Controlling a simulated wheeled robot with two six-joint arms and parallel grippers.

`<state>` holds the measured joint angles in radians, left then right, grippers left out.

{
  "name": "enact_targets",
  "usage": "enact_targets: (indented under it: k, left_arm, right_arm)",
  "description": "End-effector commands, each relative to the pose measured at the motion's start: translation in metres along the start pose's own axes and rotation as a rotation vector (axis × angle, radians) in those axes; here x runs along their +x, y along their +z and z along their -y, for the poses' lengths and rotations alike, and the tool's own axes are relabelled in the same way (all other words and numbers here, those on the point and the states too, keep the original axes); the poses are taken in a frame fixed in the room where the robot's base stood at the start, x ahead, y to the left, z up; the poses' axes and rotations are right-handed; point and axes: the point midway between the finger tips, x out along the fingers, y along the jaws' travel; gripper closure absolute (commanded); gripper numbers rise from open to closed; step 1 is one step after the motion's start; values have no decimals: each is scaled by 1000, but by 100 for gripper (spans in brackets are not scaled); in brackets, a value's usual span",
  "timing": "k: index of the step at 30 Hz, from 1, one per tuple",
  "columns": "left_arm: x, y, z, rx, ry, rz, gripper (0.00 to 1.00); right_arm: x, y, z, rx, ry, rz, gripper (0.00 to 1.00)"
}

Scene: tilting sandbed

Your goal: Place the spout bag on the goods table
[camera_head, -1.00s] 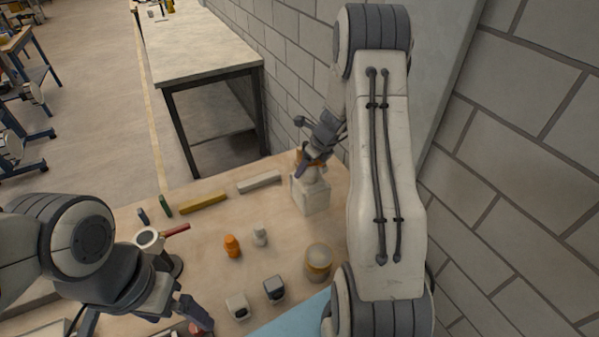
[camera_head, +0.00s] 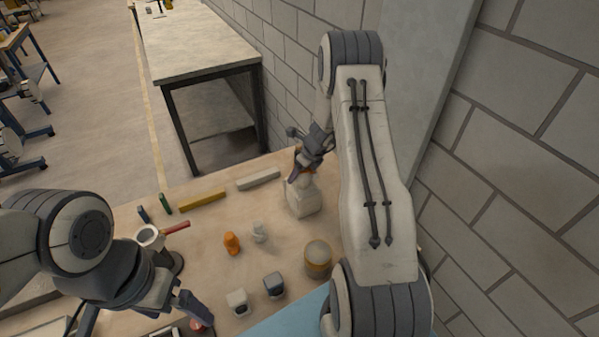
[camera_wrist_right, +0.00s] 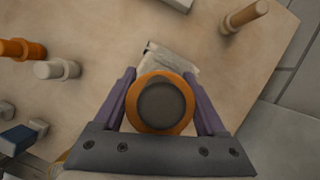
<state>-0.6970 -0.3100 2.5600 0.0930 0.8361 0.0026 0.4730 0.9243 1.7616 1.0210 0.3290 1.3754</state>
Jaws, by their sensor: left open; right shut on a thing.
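The spout bag (camera_head: 302,199) is a pale bag with an orange collar and dark cap, at the back right of the wooden table in the head view. My right gripper (camera_head: 303,172) is shut on its spout from above. In the right wrist view the purple fingers (camera_wrist_right: 165,105) flank the orange collar (camera_wrist_right: 160,128), with part of the pale bag (camera_wrist_right: 172,58) behind. I cannot tell whether the bag's base touches the tabletop. My left gripper (camera_head: 196,312) is open at the table's front, away from the bag. I cannot tell which table is the goods table.
The wooden tabletop (camera_head: 205,222) holds an orange bottle (camera_head: 232,243), a pale bottle (camera_head: 259,232), a jar (camera_head: 318,258), a yellow bar (camera_head: 203,201) and a pale bar (camera_head: 259,179). A long dark-legged table (camera_head: 200,50) stands behind. A block wall (camera_head: 510,180) runs close on the right.

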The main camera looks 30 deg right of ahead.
Motion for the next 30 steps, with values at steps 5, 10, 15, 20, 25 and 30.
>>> enact_targets:
  k: [5,10,15,20,25,30]
  left_arm:
    - [1,0,0,0,0,0,6]
    - [0,0,0,0,0,0,6]
    - [-2,0,0,0,0,0,6]
    - [-3,0,0,0,0,0,6]
    - [-4,0,0,0,0,0,6]
    - [-5,0,0,1,0,0,6]
  right_arm:
    - [1,-1,0,0,1,-1,0]
    - [1,0,0,0,1,-1,0]
    - [-11,1,0,0,-1,1,0]
    - [-44,2,1,-1,-3,3,0]
    - [-81,2,0,-1,-3,2,0]
    - [-108,1,0,1,-2,1,0]
